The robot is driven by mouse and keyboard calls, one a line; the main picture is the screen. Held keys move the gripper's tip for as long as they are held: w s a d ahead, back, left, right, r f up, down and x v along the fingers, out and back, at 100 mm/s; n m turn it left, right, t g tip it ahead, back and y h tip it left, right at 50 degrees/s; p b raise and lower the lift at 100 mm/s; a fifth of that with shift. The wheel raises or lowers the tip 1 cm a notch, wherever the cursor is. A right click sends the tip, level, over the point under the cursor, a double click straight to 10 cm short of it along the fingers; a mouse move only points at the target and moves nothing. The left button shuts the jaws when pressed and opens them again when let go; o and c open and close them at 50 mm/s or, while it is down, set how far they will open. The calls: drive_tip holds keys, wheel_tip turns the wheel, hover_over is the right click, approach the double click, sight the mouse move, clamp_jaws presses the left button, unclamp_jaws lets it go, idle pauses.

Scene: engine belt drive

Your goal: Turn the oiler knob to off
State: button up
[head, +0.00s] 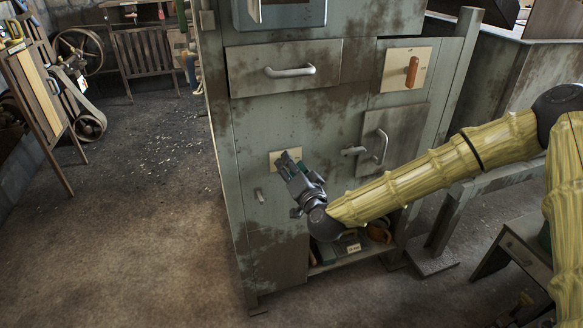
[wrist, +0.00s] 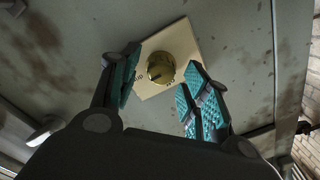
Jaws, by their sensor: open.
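The oiler knob (wrist: 161,68) is a round brass-coloured knob on a cream plate (wrist: 184,40) in the wrist view. Some dark lettering shows on the plate, too small to read for certain. A dark mark shows on the knob's face; I cannot tell which setting it points to. My gripper (wrist: 160,92) is open, with one teal-padded finger on each side of the knob and nothing between the pads. Its tips appear short of the knob or near it; I cannot tell if they touch. In the head view my gripper (head: 288,160) covers the knob and part of the plate (head: 273,161).
The plate is on a worn grey-green cabinet (head: 250,215). A drawer (head: 285,72) with a handle, an orange lever (head: 412,72) and a small door (head: 395,138) are above and right. A small peg (head: 259,195) is below left. Open floor (head: 140,220) lies left.

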drive_tip(key=shift+c, duration=0.5)
drive_tip(key=c, duration=0.9)
drive_tip(key=shift+c, duration=0.2)
drive_tip(key=shift+r+n, duration=0.1)
drive_tip(key=shift+n, duration=0.2)
drive_tip(key=shift+a+n+h+p, duration=0.15)
drive_tip(key=shift+n+p, duration=0.65)
drive_tip(key=shift+n, duration=3.4)
drive_tip(key=shift+a+n+h+p, duration=0.15)
drive_tip(key=shift+n+p, duration=0.6)
drive_tip(key=shift+n, duration=3.45)
drive_tip(key=shift+d, duration=0.1)
